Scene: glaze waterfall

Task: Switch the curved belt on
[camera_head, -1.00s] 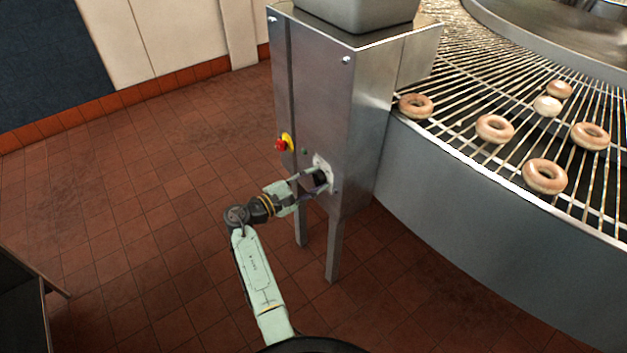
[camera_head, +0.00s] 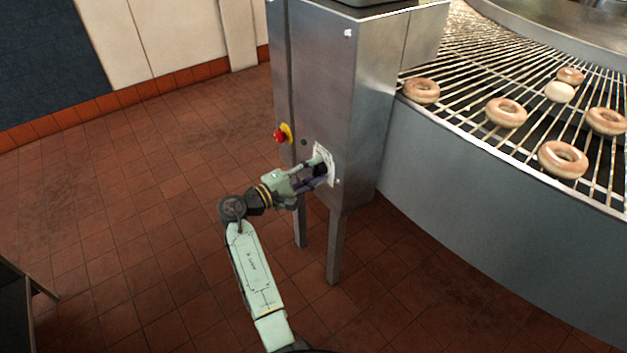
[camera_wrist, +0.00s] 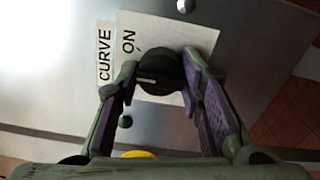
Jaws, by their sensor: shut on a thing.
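A black rotary knob (camera_wrist: 160,74) with a pale pointer line sits on a white plate (camera_wrist: 188,32) in the wrist view. The plate reads "ON", and a label reading "CURVE" (camera_wrist: 104,55) is beside it. My gripper (camera_wrist: 160,82) has its fingers on both sides of the knob and is shut on it. In the head view my gripper (camera_head: 318,172) is at the white plate (camera_head: 325,155) on the front of the steel cabinet (camera_head: 325,75), and the knob is mostly hidden by the fingers. The curved wire belt (camera_head: 470,115) is right of the cabinet.
A red emergency button on a yellow base (camera_head: 283,134) is on the cabinet, left of the plate. Several glazed doughnuts (camera_head: 506,112) lie on the belt. The tiled floor (camera_head: 130,230) left of the cabinet is clear. A dark table edge (camera_head: 22,290) is at lower left.

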